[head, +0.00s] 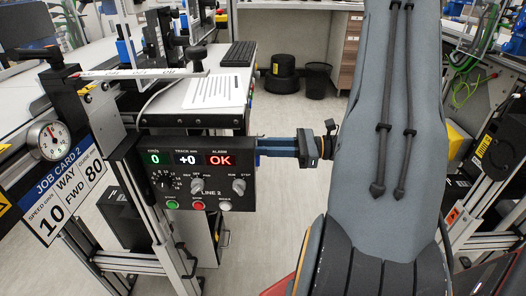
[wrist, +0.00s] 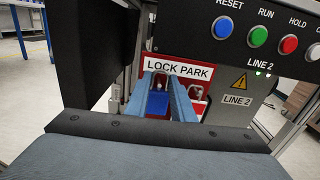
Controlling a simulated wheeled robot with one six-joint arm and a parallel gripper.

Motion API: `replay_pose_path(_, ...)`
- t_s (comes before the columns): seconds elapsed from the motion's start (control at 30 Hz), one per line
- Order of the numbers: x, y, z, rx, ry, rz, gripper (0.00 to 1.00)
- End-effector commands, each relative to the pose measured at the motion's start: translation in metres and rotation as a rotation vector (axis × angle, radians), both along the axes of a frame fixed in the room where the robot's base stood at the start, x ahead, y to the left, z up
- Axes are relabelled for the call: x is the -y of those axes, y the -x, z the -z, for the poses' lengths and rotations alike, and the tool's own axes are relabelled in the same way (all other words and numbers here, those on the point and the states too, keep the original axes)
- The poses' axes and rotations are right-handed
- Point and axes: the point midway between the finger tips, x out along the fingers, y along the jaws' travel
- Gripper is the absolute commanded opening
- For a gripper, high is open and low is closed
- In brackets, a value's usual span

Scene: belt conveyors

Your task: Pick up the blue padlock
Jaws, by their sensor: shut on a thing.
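The blue padlock (wrist: 157,104) is in the wrist view, just below the red-edged LOCK PARK sign (wrist: 179,69). My gripper (wrist: 163,98) has its two blue fingers on either side of the padlock body and is shut on it. A shackle shows above the body, in front of the panel; I cannot tell whether it still hangs on a peg. In the head view my gripper (head: 262,146) reaches in from the right, and its fingertips and the padlock are hidden by the control box.
The control box (head: 196,174) with buttons and an OK display stands close to my gripper. In the wrist view the LINE 2 button panel (wrist: 258,35) overhangs on the right. A dark plate (wrist: 98,50) stands on the left. Open floor (head: 270,210) lies below my gripper.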

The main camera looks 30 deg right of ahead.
Motion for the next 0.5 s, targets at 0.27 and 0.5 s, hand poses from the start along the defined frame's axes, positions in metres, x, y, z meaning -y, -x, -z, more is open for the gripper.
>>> replay_pose_path(0.27,0.044,0.028,0.000,0.002,0.001,0.005,0.00)
replay_pose_path(0.5,0.096,0.064,0.000,0.002,0.001,0.005,0.00)
